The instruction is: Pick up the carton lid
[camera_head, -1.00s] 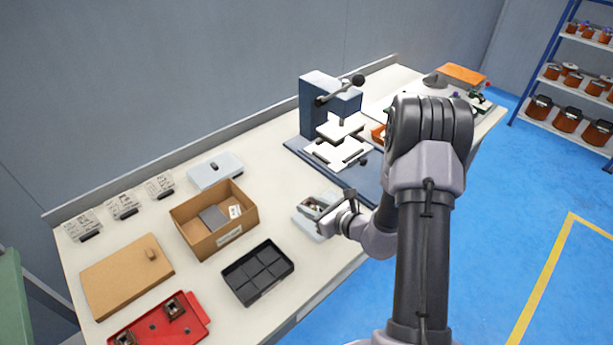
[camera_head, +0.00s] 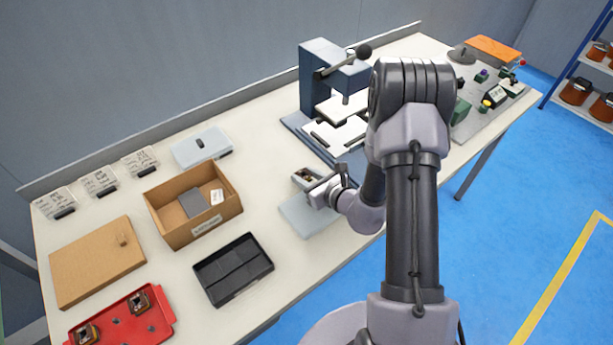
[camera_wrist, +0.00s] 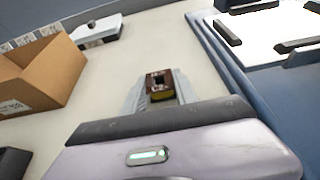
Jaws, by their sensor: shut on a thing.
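The carton lid (camera_head: 98,262) is a flat brown board with a small knob, lying at the left of the bench, left of the open carton (camera_head: 205,228). It is outside the wrist view. The carton holds a dark grey block and a white label. My gripper (camera_head: 305,176) is well to the right of both. It is shut on a small brown coil with a dark square opening and a yellow lower edge (camera_wrist: 160,85). The coil sits between the two grey fingers in the wrist view, above or near the bench; its height is unclear.
A pale grey plate (camera_head: 303,216) lies beneath or beside my gripper. A black compartment tray (camera_head: 234,270) and a red tray with coils (camera_head: 120,317) stand in front.

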